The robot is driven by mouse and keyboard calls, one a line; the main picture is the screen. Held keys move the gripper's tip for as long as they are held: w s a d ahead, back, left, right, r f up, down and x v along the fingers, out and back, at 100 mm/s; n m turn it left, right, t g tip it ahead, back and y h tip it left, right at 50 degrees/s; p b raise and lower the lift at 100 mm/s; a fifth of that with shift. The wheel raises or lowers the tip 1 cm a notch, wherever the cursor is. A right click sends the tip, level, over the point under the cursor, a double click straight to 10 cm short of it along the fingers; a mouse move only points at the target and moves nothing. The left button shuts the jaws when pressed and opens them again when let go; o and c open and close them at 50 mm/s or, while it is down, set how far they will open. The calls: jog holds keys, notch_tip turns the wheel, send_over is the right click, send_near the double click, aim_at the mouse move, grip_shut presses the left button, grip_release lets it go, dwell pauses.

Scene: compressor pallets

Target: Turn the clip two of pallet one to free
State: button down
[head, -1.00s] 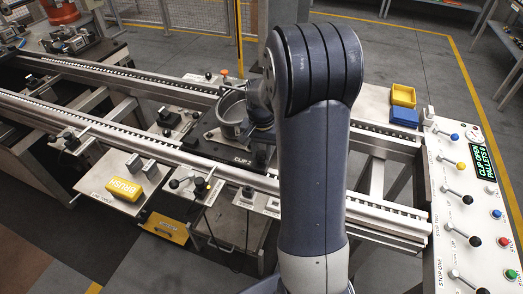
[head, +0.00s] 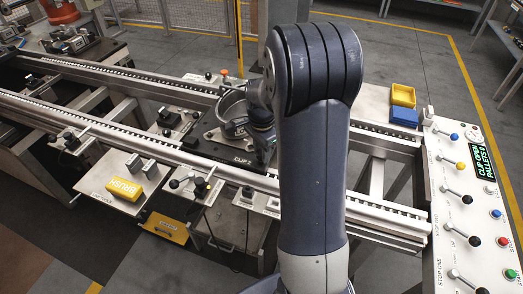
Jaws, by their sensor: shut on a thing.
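The dark pallet (head: 208,146) sits on the conveyor rails and carries a "CLIP 2" label (head: 242,160) at its front edge. A round metal compressor shell (head: 232,128) stands on it. My gripper (head: 264,150) points down at the pallet's right side, just right of the shell and beside the label. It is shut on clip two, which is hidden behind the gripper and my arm. The fingertips are too small and covered to see clearly, and I cannot tell the clip's angle.
A control panel (head: 447,190) with levers and a "CLIP OPEN" display (head: 483,168) stands at the right. Yellow (head: 403,95) and blue (head: 404,116) bins lie behind the rail. A yellow brush block (head: 125,188) sits on a front shelf. My arm blocks the middle.

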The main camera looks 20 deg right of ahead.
dwell(0.4)
jog(key=c, duration=1.1)
grip_release()
jog(key=shift+r, duration=0.15)
notch_tip(320, 180, up, 11)
jog(key=shift+f, duration=0.2)
jog(key=shift+f, duration=0.1)
notch_tip(320, 180, down, 11)
